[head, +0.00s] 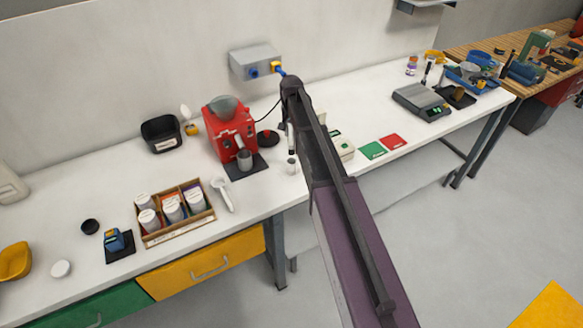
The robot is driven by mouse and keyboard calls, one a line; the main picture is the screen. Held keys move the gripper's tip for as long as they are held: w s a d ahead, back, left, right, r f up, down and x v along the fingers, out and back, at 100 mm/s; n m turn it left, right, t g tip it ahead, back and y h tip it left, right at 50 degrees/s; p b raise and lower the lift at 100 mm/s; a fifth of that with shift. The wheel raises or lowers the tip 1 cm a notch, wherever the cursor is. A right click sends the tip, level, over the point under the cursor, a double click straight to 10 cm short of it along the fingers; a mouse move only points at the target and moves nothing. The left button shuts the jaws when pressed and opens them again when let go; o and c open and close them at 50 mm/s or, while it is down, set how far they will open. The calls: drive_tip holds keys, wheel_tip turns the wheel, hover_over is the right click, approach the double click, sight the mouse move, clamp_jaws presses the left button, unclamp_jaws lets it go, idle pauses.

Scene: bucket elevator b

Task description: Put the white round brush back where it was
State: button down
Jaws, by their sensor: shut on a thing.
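My arm reaches from the lower right over the white bench, and my gripper (291,148) points down beside the red machine, to its right. It is shut on a small pale thing, which looks like the white round brush (292,164). Only the thing's lower end shows; my gripper and arm hide the rest. I cannot tell whether it touches the bench top (305,183).
The red machine (228,130) with a metal cup stands close left of my gripper. A white-handled tool (222,195) lies beside a wooden box (180,232) of several jars.

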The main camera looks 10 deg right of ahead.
sight(291, 145)
drive_tip(key=shift+f+b, duration=3.05)
drive_tip(key=shift+f, duration=0.1)
drive_tip(key=shift+f+b, duration=1.85)
drive_tip(key=shift+b, duration=0.05)
drive_tip(key=shift+f, duration=0.2)
drive_tip(key=c, duration=0.5)
unclamp_jaws()
drive_tip(key=shift+r, duration=0.1)
drive_tip(key=shift+c, duration=0.2)
drive_tip(key=shift+r, duration=0.15)
wheel_tip(291, 145, up, 12)
drive_tip(key=p, duration=1.2)
